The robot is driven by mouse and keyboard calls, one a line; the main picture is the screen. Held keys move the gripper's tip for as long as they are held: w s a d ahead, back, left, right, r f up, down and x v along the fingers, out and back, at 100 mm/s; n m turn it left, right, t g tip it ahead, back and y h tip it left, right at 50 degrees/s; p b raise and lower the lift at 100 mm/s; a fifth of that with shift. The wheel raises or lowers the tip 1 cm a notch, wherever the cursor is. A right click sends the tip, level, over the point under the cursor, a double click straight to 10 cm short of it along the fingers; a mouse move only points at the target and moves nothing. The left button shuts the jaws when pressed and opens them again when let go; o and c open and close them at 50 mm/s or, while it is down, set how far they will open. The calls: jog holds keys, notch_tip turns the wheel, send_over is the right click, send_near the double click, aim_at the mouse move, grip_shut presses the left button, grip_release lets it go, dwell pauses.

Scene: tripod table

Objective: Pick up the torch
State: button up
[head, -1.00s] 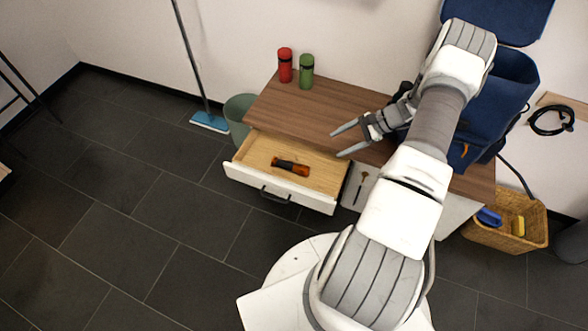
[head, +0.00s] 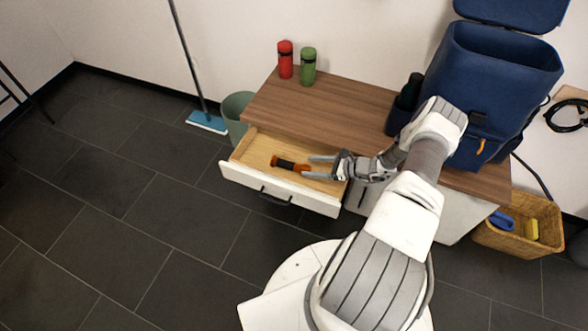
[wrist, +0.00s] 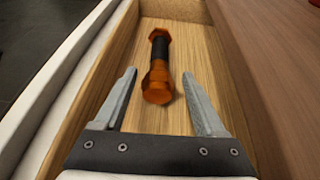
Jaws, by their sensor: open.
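The torch (head: 289,164), orange with a black middle, lies on the floor of the open wooden drawer (head: 256,151). In the wrist view the torch (wrist: 159,66) lies lengthwise ahead of me, its wider orange end nearest. My gripper (head: 309,167) is open and empty at the right part of the drawer. In the wrist view its two fingers (wrist: 160,88) point along the torch, one to each side of its near end. I cannot tell how far above the drawer floor the fingertips are.
The drawer's white front (head: 278,189) and wooden walls surround the torch closely. Red (head: 285,60) and green (head: 308,67) flasks stand on the brown top (head: 340,110). A blue backpack (head: 490,85) stands at the right. A green bin (head: 238,112) is left of the cabinet.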

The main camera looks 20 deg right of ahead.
aim_at(302, 166)
jog(key=x, duration=0.3)
jog(key=shift+w+a+f+b, duration=0.15)
jog(key=shift+b, duration=0.2)
jog(key=b+x, duration=0.2)
jog(key=x, duration=0.2)
jog(key=shift+a+f, duration=0.15)
jog(key=shift+f, duration=0.05)
jog(key=shift+w+a, duration=0.25)
jog(key=shift+w, duration=0.05)
grip_shut()
